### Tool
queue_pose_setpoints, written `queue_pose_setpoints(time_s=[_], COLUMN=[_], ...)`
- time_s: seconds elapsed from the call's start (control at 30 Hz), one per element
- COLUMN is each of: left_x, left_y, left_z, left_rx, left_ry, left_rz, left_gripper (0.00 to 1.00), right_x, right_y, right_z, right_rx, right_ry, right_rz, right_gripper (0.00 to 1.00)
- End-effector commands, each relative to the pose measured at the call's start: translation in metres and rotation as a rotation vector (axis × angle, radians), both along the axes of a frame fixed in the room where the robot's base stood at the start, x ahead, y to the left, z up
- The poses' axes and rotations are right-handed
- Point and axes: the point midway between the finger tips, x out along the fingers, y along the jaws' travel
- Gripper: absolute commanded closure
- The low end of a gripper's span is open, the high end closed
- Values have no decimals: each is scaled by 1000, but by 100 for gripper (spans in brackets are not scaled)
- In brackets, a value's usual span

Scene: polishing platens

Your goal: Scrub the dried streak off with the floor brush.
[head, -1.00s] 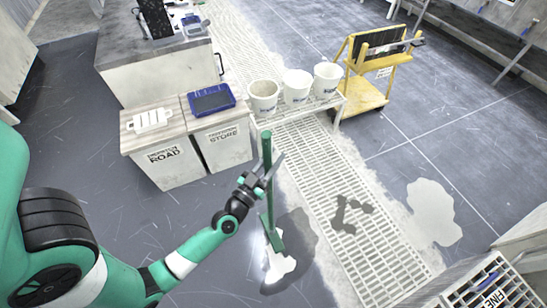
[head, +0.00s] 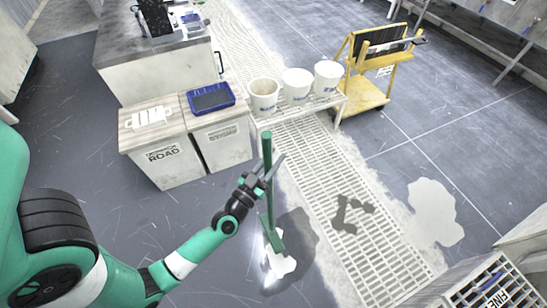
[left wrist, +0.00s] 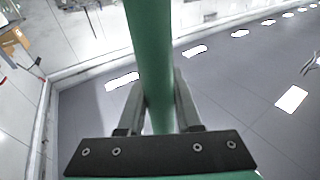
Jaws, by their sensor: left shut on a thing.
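The floor brush (head: 267,152) has a long green handle, nearly upright, with its green head (head: 271,236) low near the dark floor. My left gripper (head: 264,172) is shut on the handle part way up. In the left wrist view the handle (left wrist: 151,60) runs between the two fingers (left wrist: 160,112). A bright white patch (head: 281,265) lies on the floor at the brush head, partly hidden by it. It may be the dried streak or glare; I cannot tell. Whether the bristles touch the floor is unclear. My right gripper is not in view.
A pale metal grating (head: 316,178) runs right of the brush, with a dark stain (head: 347,213) and a pale patch (head: 434,212) beyond. White buckets (head: 297,86) stand on a low rack behind. Labelled bins (head: 165,160) stand behind left; a yellow cart (head: 363,90) stands farther back.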

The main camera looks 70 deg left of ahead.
Motion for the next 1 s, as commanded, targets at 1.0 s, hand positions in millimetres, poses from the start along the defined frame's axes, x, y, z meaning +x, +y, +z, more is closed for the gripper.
queue_pose_setpoints(time_s=[1.0], left_x=[35], left_y=[2], left_z=[-1], left_rx=[3], left_ry=[-5], left_rz=[1], left_gripper=[100], right_x=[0], right_y=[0], right_z=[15], right_rx=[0], right_ry=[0], right_rz=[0], right_gripper=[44])
